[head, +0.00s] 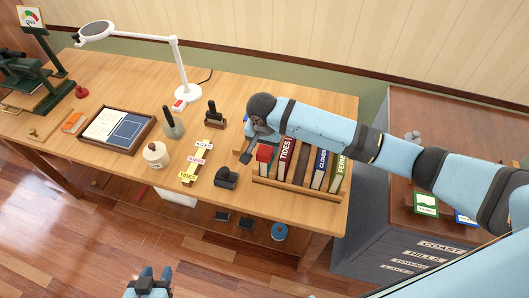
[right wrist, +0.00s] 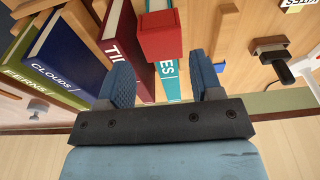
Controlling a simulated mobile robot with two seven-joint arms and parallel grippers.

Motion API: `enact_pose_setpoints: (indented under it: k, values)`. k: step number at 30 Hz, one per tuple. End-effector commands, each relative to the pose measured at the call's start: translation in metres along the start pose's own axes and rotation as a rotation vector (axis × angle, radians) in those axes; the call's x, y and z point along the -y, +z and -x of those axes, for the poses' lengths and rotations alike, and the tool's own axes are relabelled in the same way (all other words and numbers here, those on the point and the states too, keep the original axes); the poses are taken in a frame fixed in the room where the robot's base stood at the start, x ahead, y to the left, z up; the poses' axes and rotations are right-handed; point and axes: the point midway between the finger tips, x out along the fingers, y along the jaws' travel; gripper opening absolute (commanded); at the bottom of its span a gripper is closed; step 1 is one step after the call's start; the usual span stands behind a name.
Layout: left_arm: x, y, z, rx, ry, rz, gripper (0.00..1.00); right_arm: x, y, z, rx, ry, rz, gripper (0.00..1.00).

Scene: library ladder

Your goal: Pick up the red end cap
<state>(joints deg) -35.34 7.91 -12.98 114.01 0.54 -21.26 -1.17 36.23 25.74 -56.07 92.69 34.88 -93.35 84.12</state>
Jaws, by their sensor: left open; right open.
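The red end cap (head: 264,154) is a small red block at the left end of the wooden book rack (head: 292,187) in the head view. In the right wrist view the red end cap (right wrist: 160,36) stands beyond the fingers, overlapping a teal book (right wrist: 170,78). My right gripper (head: 246,148) is just left of the cap and above the table. In the right wrist view my right gripper (right wrist: 162,78) is open, with the cap roughly ahead of the gap and nothing gripped. My left gripper (head: 148,282) is open and empty at the bottom edge, away from the table.
Books TIDES (head: 284,157), CLOUDS (head: 320,168) and FERNS (head: 338,173) stand in the rack. A black stapler-like tool (head: 226,178), labelled strips (head: 196,160), a white jar (head: 155,154) and a lamp (head: 182,88) are to the left. A grey cabinet (head: 365,235) stands right.

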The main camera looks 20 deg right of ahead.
Motion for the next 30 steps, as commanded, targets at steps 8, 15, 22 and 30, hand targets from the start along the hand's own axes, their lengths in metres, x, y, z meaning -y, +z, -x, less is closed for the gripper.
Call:
enact_pose_setpoints:
  k: [8,15,22,30]
  values:
    - [-0.001,-0.005,0.005,-0.001,0.000,0.001,0.43,0.002,0.003,-0.039,0.000,0.003,0.000,0.60]
    - [-0.001,-0.006,0.005,-0.001,-0.002,0.002,0.43,0.003,0.004,-0.048,0.000,0.000,0.001,0.60]
    - [0.000,-0.005,0.005,0.000,-0.003,0.002,0.43,0.003,0.004,-0.048,0.000,0.000,0.001,0.30]
    - [0.000,-0.005,0.005,0.001,-0.003,0.002,0.43,0.003,0.004,-0.048,0.000,0.000,0.001,0.20]
